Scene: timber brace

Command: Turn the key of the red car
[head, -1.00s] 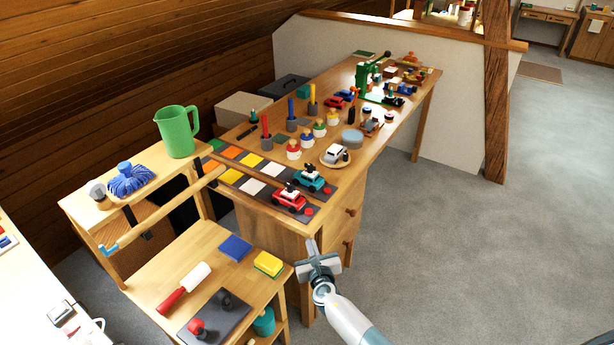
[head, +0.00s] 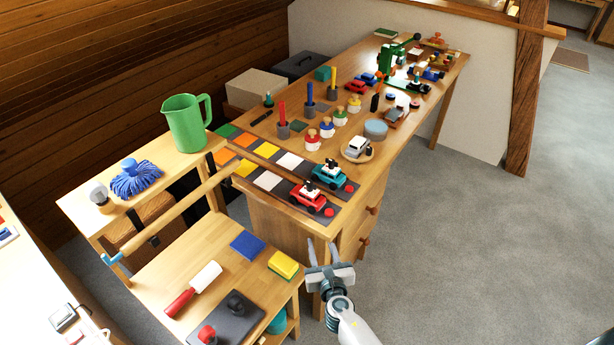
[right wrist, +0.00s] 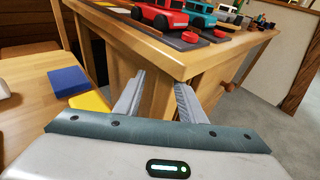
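The red car (head: 308,196) stands on a dark grey tile near the front corner of the wooden workbench, with a dark and white piece on its roof. It also shows at the top of the right wrist view (right wrist: 160,14). A red round knob (head: 329,211) sits on the tile beside it. I cannot make out which part is the key. My right gripper (head: 322,249) is open and empty, in front of the bench corner and below the bench top, apart from the car. In the right wrist view its two fingers (right wrist: 158,95) are spread. My left gripper is not in view.
A teal car (head: 331,175) with its own red knob stands just behind the red car. A low table at left holds a blue block (head: 247,244), a yellow sponge (head: 283,265) and a red-handled roller (head: 193,289). The floor right of the bench is clear.

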